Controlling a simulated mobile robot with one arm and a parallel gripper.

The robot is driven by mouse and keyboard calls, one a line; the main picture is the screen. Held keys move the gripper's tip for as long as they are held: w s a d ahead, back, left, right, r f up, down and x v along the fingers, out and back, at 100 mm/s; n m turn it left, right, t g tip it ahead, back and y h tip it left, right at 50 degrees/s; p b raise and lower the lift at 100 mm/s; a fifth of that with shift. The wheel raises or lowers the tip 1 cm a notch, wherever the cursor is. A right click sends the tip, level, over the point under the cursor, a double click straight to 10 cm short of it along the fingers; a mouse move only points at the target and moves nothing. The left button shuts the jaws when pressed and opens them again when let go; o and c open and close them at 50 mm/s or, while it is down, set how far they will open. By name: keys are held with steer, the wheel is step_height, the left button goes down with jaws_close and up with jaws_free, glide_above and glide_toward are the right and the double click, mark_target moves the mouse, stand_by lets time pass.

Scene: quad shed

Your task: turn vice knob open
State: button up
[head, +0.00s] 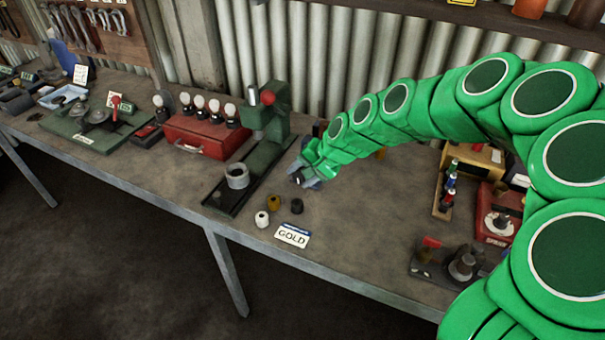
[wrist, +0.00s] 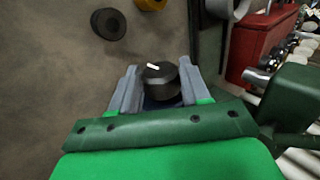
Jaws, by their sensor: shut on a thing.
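My gripper (head: 304,176) reaches down over the bench just right of the green press. In the wrist view my gripper (wrist: 156,88) has its two grey fingers on either side of a round black knob (wrist: 163,84) with a short white line on top. It is shut on this knob. A dark blue part shows just below the knob, mostly hidden by my gripper. The rest of the vice cannot be made out. In the head view the fingers hide most of the knob.
The green press (head: 266,140) with a grey ring (head: 237,176) stands close left. A red toolbox (head: 205,136) is further left. Bare bench (head: 380,220) lies to the right.

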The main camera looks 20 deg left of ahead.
steer(key=shift+w+h, duration=0.15)
steer(key=shift+h, duration=0.95)
steer(key=shift+a, duration=0.1)
steer(key=o, duration=1.1)
steer(key=shift+c, duration=0.2)
steer(key=shift+r, duration=0.1)
steer(key=v, duration=0.7)
steer(key=shift+r, duration=0.35)
